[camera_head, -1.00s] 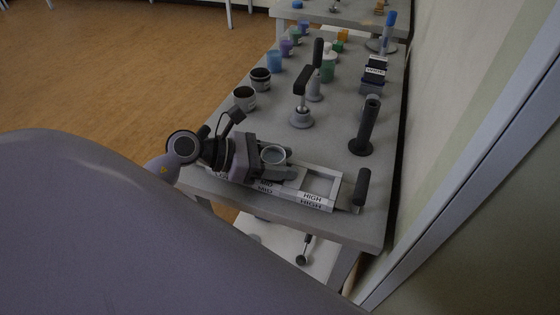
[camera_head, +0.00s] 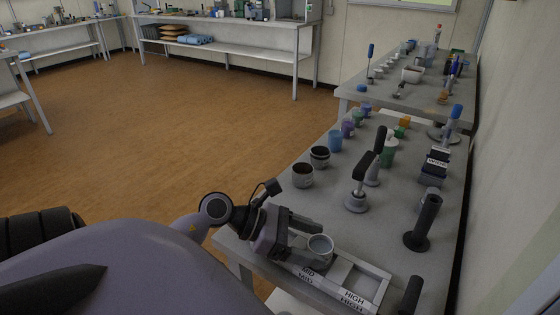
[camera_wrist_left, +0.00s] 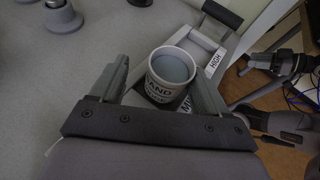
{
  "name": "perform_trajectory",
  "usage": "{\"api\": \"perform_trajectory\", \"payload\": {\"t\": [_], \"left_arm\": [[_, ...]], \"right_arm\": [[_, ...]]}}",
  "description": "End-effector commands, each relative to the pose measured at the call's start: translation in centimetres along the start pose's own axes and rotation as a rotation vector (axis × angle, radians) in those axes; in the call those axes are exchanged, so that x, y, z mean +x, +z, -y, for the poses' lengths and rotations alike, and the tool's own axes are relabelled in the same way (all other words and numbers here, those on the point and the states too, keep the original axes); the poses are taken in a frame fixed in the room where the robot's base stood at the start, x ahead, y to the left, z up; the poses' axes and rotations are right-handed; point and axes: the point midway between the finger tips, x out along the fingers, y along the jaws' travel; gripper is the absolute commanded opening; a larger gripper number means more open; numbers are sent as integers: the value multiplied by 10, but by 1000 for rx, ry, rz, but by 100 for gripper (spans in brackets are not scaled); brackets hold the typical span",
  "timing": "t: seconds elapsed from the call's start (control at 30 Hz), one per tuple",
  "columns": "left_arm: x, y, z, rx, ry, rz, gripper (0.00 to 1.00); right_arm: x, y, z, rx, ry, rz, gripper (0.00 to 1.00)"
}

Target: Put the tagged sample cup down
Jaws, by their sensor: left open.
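The sample cup (camera_head: 320,246) is a small pale cup with grey contents. In the left wrist view the cup (camera_wrist_left: 170,74) has a white label, partly readable as "AND". It stands at the MID part of a pale slotted tray (camera_head: 374,282) with MID and HIGH labels. My left gripper (camera_head: 305,240) is at the cup. In the left wrist view its two fingers (camera_wrist_left: 158,84) are open, one on each side of the cup, with a visible gap at least on the left. The cup's base is partly hidden.
A black-handled tool (camera_head: 410,296) stands by the tray's HIGH end. Behind are a dark upright post (camera_head: 422,222), a tamper-like tool (camera_head: 358,188) and soil-filled cups (camera_head: 303,175). Coloured jars (camera_head: 336,141) line the left edge. The grey tabletop (camera_head: 390,215) is clear between them.

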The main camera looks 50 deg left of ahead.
Motion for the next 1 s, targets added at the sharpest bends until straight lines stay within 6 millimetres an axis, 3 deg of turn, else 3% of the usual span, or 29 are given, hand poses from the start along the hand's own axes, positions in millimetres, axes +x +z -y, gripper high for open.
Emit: {"api": "perform_trajectory", "payload": {"t": [0.2,0.4,1.0], "left_arm": [[-43,1,0,2,2,2,75],[-66,3,0,1,2,7,75],[-76,4,0,3,3,10,75]], "right_arm": [[2,1,0,3,-1,-1,43],[2,0,2,5,-4,-4,43],[1,-2,5,8,-10,-7,43]]}}
